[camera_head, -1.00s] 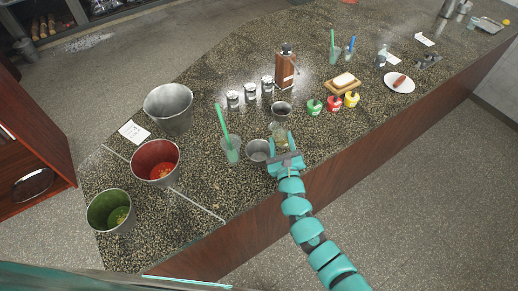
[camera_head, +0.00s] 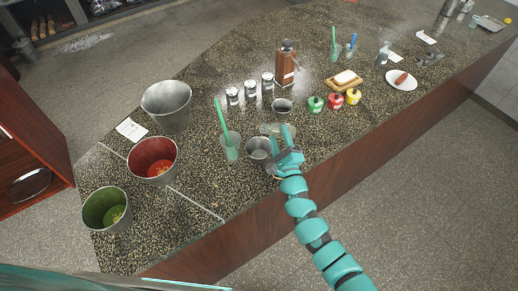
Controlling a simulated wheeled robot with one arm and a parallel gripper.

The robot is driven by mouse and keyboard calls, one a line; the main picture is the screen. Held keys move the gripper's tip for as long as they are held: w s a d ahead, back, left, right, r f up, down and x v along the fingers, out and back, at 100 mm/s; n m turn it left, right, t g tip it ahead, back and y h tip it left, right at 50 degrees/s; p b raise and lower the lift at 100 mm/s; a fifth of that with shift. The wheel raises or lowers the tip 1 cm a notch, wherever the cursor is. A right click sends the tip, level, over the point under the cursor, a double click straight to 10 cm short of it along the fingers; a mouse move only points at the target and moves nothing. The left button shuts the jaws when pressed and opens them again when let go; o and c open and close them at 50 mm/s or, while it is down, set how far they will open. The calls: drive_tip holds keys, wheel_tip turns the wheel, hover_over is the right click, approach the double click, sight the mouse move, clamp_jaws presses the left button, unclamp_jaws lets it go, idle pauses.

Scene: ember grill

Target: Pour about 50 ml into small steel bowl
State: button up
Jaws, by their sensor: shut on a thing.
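A small steel bowl (camera_head: 258,151) stands on the speckled counter, just left of my gripper. My gripper (camera_head: 284,138) is shut on a clear glass container (camera_head: 270,129), which is small and partly hidden by the fingers. The container looks tilted to the left, its upper end near the far right side of the bowl's rim. I cannot make out a stream or the liquid level in the bowl. A second small metal cup (camera_head: 282,106) stands just beyond my gripper.
A clear cup with a green straw (camera_head: 231,150) stands close left of the bowl. Steel, red and green buckets (camera_head: 152,159) are further left.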

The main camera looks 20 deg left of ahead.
drive_tip(key=shift+w+d+n, duration=0.1)
drive_tip(key=shift+n, duration=0.8)
drive_tip(key=shift+r+n+y, duration=0.1)
drive_tip(key=shift+n+y, duration=0.2)
drive_tip(key=shift+r, duration=0.1)
drive_tip(key=shift+f+n+y, duration=0.35)
drive_tip(key=shift+n+y, duration=0.05)
drive_tip(key=shift+n, duration=0.8)
drive_tip(key=shift+r+n+g, duration=0.2)
drive_tip(key=shift+n+g, duration=0.1)
drive_tip(key=shift+n, duration=0.2)
drive_tip(key=shift+r+n, duration=0.25)
drive_tip(key=shift+n, duration=0.45)
drive_tip(key=shift+f+n+g+y, duration=0.2)
drive_tip(key=shift+n+g+y, duration=0.15)
drive_tip(key=shift+n, duration=0.25)
